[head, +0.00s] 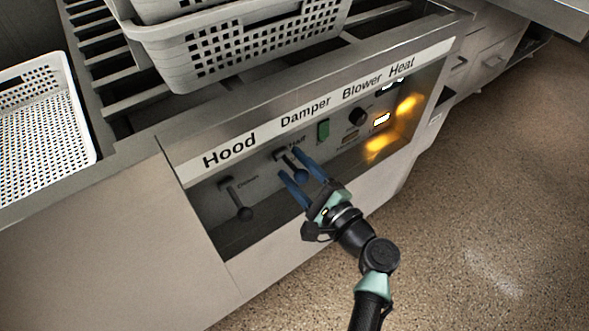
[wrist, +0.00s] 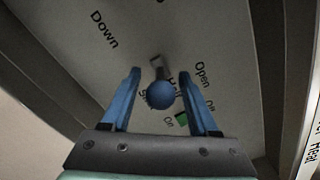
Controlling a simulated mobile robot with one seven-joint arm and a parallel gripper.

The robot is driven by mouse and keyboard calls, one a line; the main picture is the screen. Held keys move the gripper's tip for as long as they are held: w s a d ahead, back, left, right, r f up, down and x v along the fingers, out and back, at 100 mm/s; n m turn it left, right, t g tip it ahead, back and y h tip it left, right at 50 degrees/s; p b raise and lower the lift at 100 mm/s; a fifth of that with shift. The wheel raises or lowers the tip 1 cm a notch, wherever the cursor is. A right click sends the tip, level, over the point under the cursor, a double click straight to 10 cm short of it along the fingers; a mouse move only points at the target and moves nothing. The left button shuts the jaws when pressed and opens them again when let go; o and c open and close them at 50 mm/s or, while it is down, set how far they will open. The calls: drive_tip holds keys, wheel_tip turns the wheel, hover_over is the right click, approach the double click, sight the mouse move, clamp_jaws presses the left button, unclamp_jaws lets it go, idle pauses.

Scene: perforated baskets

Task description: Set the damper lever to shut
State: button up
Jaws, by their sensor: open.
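The damper lever has a blue ball knob (head: 301,175) on a short dark stem, under the "Damper" label on the control panel. In the wrist view the knob (wrist: 160,95) sits between the two blue fingers of my gripper (wrist: 162,72), with a gap on each side. My gripper (head: 291,162) is open around the knob and does not visibly touch it. The words "Open", "Half" and a partly hidden "Shut" are printed near the lever. "Half" lies behind the knob, so the exact setting is hard to read.
The hood lever (head: 244,213), dark with a ball end, is left of my gripper near "Down". A green switch (head: 323,129), a black knob (head: 358,116) and a lit indicator (head: 381,120) are to the right. The panel is recessed under a ledge. Perforated baskets (head: 230,45) stand above.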

drive_tip(key=shift+w+a, duration=0.1)
drive_tip(key=shift+w, duration=0.05)
drive_tip(key=shift+c, duration=0.2)
clamp_jaws()
idle(1.2)
